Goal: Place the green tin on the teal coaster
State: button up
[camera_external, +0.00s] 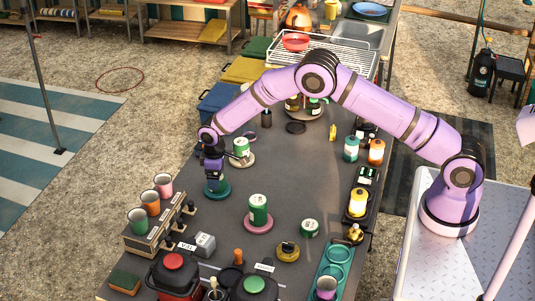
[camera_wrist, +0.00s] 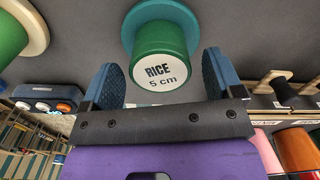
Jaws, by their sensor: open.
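A green tin (camera_wrist: 160,40) with a white top marked "RICE 5 cm" stands upright on the teal coaster (camera_wrist: 133,22) in the wrist view. In the external view the teal coaster (camera_external: 217,195) lies at the left of the dark table, and my gripper (camera_external: 213,174) is over it, largely hiding the tin. My gripper (camera_wrist: 160,80) is open in the wrist view, with one blue finger on each side of the tin's top. Gaps show between the fingers and the tin, so it is not gripped.
Another green tin (camera_external: 258,208) stands on a pink coaster, and one (camera_external: 241,147) on a beige coaster behind my gripper. A cup rack (camera_external: 160,226) is at front left. The table's middle is mostly clear.

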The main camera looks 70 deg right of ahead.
notch_tip(320, 180, up, 11)
jog(key=shift+f, duration=0.15)
jog(key=s+a+r+m+t, duration=0.1)
jog(key=s+r, duration=1)
jog(key=r, duration=0.4)
jog(key=s+r+t, duration=0.1)
jog(key=s+r, duration=0.9)
jog(key=r, duration=0.4)
jog(key=s+r+m+t, duration=0.1)
jog(key=s+r, duration=0.2)
jog(key=s, duration=0.6)
jog(key=s+r+t, duration=0.1)
jog(key=s+r, duration=0.2)
jog(key=s, duration=0.7)
jog(key=s+a+f+t, duration=0.1)
jog(key=s+f, duration=0.2)
jog(key=s, duration=1.2)
jog(key=shift+f+m, duration=0.2)
jog(key=shift+m, duration=0.1)
